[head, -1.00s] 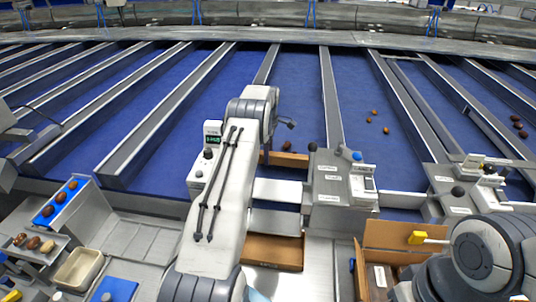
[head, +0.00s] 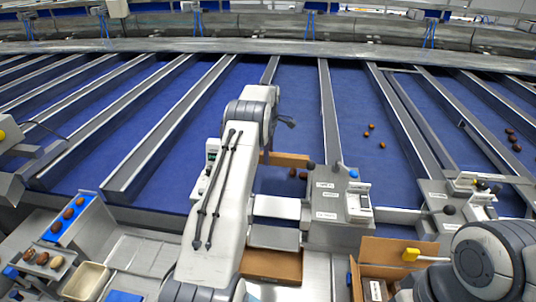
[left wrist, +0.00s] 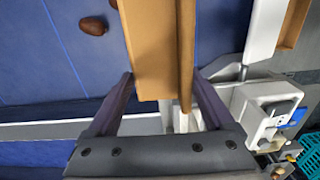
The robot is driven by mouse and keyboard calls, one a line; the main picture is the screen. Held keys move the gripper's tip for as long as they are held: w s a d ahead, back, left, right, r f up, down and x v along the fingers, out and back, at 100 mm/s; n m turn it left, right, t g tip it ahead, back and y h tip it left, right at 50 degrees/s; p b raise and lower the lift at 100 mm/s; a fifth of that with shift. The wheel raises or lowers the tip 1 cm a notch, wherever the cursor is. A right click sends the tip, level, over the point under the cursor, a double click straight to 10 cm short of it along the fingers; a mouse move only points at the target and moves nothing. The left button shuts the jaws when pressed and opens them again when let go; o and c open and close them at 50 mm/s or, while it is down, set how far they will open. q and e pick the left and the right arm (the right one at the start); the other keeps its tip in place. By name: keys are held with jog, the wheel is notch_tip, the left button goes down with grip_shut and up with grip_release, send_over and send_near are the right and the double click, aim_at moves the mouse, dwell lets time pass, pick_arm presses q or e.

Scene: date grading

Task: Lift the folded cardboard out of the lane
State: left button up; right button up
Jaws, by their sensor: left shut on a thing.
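The folded cardboard (head: 288,159) is a tan strip above the blue lane, just right of my left arm in the head view. In the left wrist view the cardboard (left wrist: 152,45) stands between the two fingers of my left gripper (left wrist: 161,80), which is shut on it. In the head view the fingertips are hidden behind my arm. Two dark dates (head: 298,174) show just below the cardboard in the head view; a brown date (left wrist: 94,26) shows left of it in the wrist view. My right gripper is out of view; only part of its arm shows at lower right.
A grey control box (head: 335,206) stands right of the cardboard at the lane's near end. A metal divider (head: 328,110) borders the lane. An open brown carton (head: 385,249) stands at lower right. Another brown box (head: 270,265) lies below the lane's end.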

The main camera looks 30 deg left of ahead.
pick_arm(q)
notch_tip(320, 180, up, 10)
jog(key=p, duration=0.6)
jog(key=shift+f+p, duration=0.25)
jog(key=shift+p, duration=0.15)
jog(key=shift+a, duration=0.1)
